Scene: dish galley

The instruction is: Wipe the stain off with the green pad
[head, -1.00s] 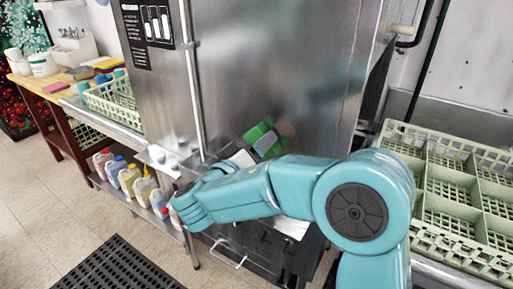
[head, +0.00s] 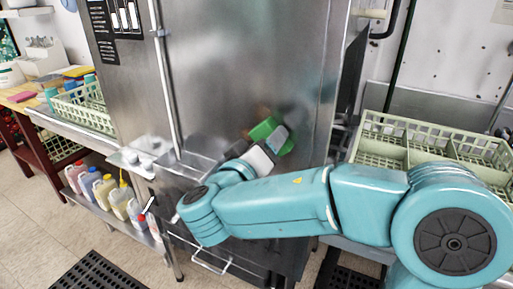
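The green pad (head: 264,128) is at the steel front of the dish machine (head: 240,70), tilted, near the middle of the view. My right gripper (head: 276,140) is at the pad, with its grey finger over the pad's right part, and appears shut on it. I cannot tell whether the pad touches the steel. I see no clear stain; only blurred dark and greenish patches show on the steel around the pad, and they may be reflections. The pad and gripper may hide part of the surface. My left gripper is not in view.
A handle bar and small shelf (head: 140,160) jut from the machine at left. A green dish rack (head: 385,130) stands on the right counter, another rack (head: 82,108) on the left. Several bottles (head: 104,190) line a low shelf. A black mat (head: 98,275) lies on the floor.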

